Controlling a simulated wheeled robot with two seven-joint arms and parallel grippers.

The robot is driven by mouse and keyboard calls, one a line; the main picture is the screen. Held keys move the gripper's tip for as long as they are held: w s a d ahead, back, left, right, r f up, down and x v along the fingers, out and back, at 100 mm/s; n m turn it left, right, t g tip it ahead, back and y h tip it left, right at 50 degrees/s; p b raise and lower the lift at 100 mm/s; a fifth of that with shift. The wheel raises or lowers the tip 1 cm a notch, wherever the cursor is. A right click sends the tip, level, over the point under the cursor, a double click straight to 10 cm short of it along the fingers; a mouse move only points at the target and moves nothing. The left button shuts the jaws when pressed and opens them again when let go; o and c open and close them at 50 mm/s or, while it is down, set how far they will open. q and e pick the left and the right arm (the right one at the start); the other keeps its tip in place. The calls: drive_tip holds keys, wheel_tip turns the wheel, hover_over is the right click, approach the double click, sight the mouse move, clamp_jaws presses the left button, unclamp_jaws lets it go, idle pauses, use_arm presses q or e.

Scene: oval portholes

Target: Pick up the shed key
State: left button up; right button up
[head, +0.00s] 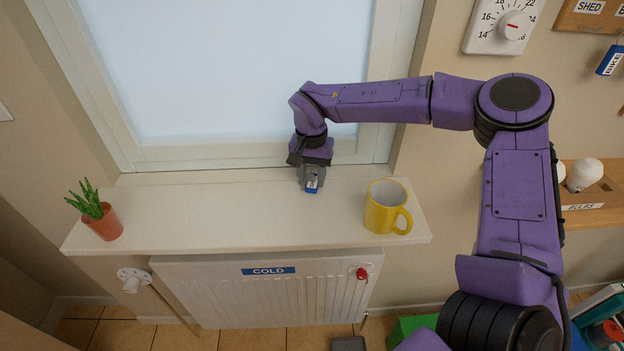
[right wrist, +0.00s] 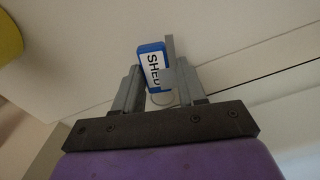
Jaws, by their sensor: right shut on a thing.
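The shed key's tag is blue with a white label reading SHED; it shows in the right wrist view (right wrist: 154,68) between the gripper's fingers. In the head view the shed key (head: 312,184) is small, at the fingertips over the window sill (head: 240,215). My right gripper (head: 311,178) is shut on it; the gripper also shows in the right wrist view (right wrist: 153,85). A ring shows below the tag, partly hidden by the fingers. I cannot tell whether the tag still touches the sill. My left gripper is not in view.
A yellow mug (head: 385,207) stands on the sill to the right of the gripper. A potted plant (head: 101,214) stands at the sill's left end. A radiator (head: 270,290) labelled COLD is below. A key board (head: 590,18) with a BIKE tag (head: 610,61) hangs upper right.

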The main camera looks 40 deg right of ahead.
sight(312, 180)
drive_tip(key=shift+r, duration=0.25)
wheel_tip(312, 180, up, 2)
drive_tip(key=shift+r+b, duration=0.25)
drive_tip(key=shift+b, duration=0.65)
drive_tip(key=s+d+r+b, duration=0.1)
drive_tip(key=s+d+r, duration=0.5)
drive_tip(key=s+r, duration=0.4)
drive_tip(key=s, duration=0.3)
